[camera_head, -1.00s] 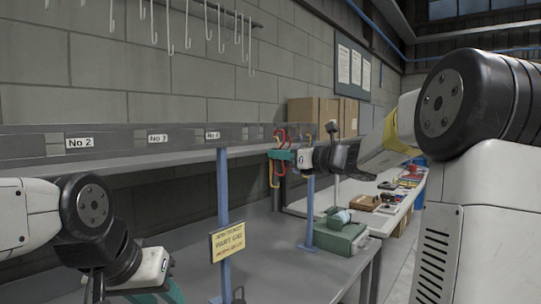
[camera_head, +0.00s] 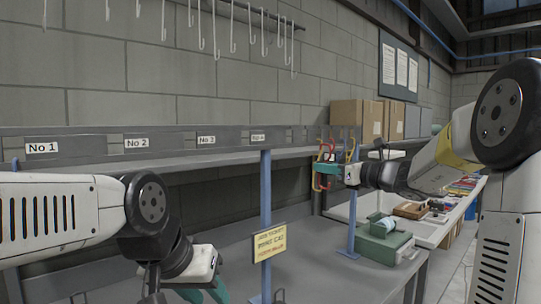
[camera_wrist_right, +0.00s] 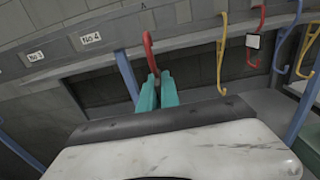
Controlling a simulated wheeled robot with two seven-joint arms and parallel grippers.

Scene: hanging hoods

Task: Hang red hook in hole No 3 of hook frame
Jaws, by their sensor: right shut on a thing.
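The hook frame (camera_head: 90,150) is a long grey rail with labels No 1 to No 4. The No 3 label (camera_head: 206,140) is left of the blue post, and it also shows in the right wrist view (camera_wrist_right: 35,56). My right gripper (camera_head: 328,168) is at the rail's right part, past No 4. In the right wrist view its teal fingers (camera_wrist_right: 157,88) are shut on a red hook (camera_wrist_right: 149,50), whose curved top rises above them. Whether that hook still touches the rail is unclear. My left gripper (camera_head: 205,290) looks open and empty, low in front of the bench, partly cut off.
Yellow hooks (camera_wrist_right: 222,50) and another red hook (camera_wrist_right: 258,35) hang to the right of the held hook. A blue post (camera_head: 266,200) bears a yellow sign (camera_head: 269,243). A green box (camera_head: 384,246) stands on the bench. White hooks (camera_head: 215,30) hang on the wall.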

